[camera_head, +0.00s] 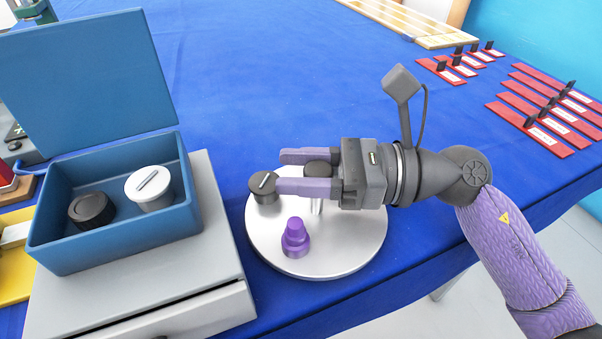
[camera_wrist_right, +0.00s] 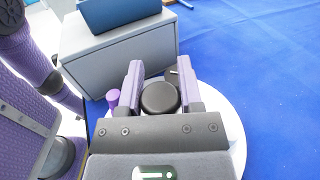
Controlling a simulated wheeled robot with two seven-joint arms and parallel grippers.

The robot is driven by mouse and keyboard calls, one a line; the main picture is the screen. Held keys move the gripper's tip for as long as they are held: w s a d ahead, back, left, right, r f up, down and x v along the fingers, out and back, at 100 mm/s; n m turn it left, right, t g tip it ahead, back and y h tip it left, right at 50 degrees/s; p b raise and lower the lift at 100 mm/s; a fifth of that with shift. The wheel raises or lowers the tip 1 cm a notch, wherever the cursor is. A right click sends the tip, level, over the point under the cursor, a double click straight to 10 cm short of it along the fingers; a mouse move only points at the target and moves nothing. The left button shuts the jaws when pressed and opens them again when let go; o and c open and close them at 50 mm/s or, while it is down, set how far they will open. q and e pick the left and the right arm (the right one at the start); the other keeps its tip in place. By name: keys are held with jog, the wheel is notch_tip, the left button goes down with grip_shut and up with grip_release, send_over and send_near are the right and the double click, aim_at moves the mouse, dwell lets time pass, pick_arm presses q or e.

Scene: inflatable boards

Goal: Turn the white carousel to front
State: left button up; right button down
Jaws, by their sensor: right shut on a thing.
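The white carousel (camera_head: 345,245) is a round, pale turntable on the blue cloth, in the middle of the head view. A black central knob (camera_head: 318,168) stands on a post above it. My right gripper (camera_head: 280,171) reaches in from the right, its two purple fingers on either side of the knob, shut on it. The wrist view shows the knob (camera_wrist_right: 160,98) between the fingers (camera_wrist_right: 160,66). A purple stepped piece (camera_head: 295,239) stands on the carousel's front part. A dark grey capped piece (camera_head: 263,190) stands at its left edge, by the fingertips. My left gripper is not in view.
Left of the carousel, an open blue box (camera_head: 110,240) holding a black and a white round piece sits on a grey drawer unit (camera_head: 150,305). Red strips (camera_head: 540,125) lie at the right. The cloth (camera_head: 250,80) behind the carousel is clear.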

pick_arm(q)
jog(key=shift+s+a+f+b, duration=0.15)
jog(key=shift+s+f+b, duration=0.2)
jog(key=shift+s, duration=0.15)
pick_arm(e)
jog(key=shift+n+g, duration=0.3)
jog(key=shift+g, duration=0.1)
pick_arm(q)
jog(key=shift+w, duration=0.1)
pick_arm(e)
jog(key=c, duration=0.7)
grip_release()
jog(key=o, duration=0.4)
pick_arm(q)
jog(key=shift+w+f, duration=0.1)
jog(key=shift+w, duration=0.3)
